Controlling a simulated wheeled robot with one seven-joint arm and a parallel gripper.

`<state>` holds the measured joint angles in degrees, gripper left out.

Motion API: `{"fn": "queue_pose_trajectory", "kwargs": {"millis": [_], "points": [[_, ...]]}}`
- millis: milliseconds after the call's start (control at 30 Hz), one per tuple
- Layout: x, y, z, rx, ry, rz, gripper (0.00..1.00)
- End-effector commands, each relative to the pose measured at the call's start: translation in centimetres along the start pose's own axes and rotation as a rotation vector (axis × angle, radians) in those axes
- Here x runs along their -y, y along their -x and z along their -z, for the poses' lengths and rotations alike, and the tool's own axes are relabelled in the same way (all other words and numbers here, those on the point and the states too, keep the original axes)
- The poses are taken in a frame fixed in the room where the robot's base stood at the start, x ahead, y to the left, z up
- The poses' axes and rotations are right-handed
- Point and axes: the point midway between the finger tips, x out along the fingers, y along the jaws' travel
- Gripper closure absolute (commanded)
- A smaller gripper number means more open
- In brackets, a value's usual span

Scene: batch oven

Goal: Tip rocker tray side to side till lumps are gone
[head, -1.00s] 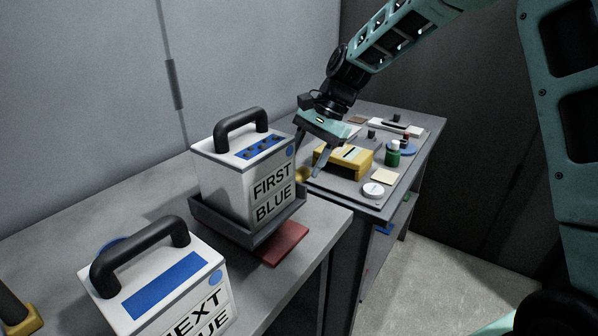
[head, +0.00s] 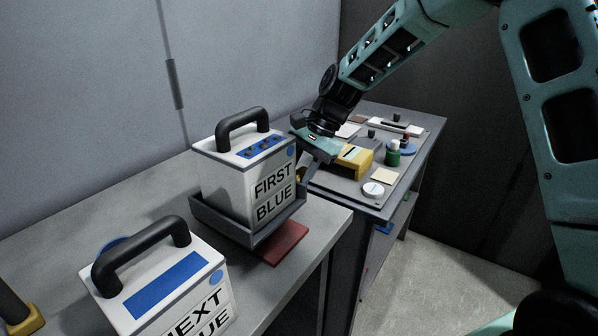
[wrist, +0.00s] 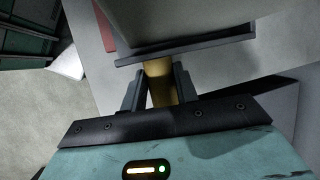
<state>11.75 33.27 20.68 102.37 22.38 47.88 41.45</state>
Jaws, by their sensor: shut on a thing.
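The dark grey rocker tray (head: 222,228) stands on the bench and carries a white box (head: 222,185) with a black handle, lettered FIRST BLUE. A brass-coloured knob (wrist: 159,84) sticks out from the tray's edge, beside its dark rim (wrist: 187,49). My gripper (head: 304,175) is at the tray's right side, with its wrist tilted. In the wrist view its two dark fingers (wrist: 158,92) are on either side of the knob and closed on it. Several dark lumps (head: 262,147) show on the blue strip on the box's top.
A second white box (head: 160,290), lettered NEXT BLUE, stands in front on the bench. A red pad (head: 283,243) lies under the tray's right side. A side table (head: 345,190) at the right holds a yellow block (head: 354,158), a green bottle (head: 392,153) and small items.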

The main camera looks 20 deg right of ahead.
Motion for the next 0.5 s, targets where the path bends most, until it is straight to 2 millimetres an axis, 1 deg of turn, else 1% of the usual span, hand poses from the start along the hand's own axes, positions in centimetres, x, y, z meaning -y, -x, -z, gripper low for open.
{"fn": "queue_pose_trajectory", "kwargs": {"millis": [300, 500], "points": [[-0.6, -1.7, 1.4, 0.185, -0.049, 0.017, 1.00], [-0.7, -2.2, 1.6, 0.223, -0.056, 0.023, 1.00]]}}
